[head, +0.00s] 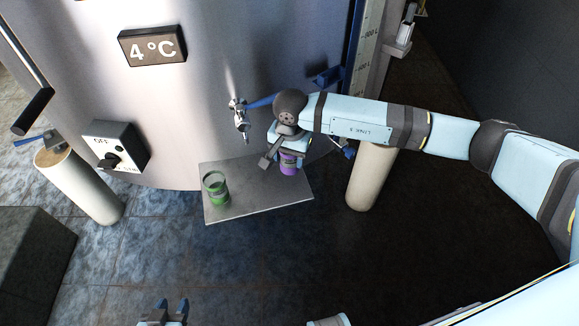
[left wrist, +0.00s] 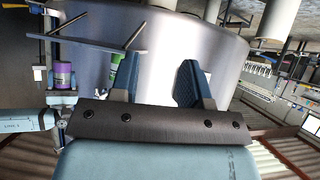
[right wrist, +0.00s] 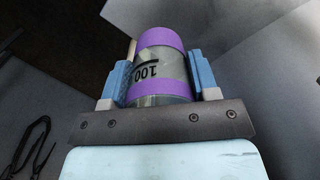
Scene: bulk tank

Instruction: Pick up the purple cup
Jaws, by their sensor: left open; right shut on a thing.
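The purple cup (head: 289,163) is at the right end of the grey shelf below the tap. In the right wrist view the cup (right wrist: 160,38) is a clear cylinder with purple bands and the marking 100, between my two blue fingers. My right gripper (right wrist: 160,80) is shut on it; in the head view my wrist partly hides the cup. In the left wrist view the cup (left wrist: 63,75) shows beside the shelf. My left gripper (head: 172,308) is open and empty at the bottom of the head view, well away from the shelf.
A green cup (head: 216,190) stands on the left part of the shelf (head: 255,200). The steel tank with a tap (head: 240,115) is behind. A switch box (head: 118,148) and a post (head: 80,185) are left. The floor in front is clear.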

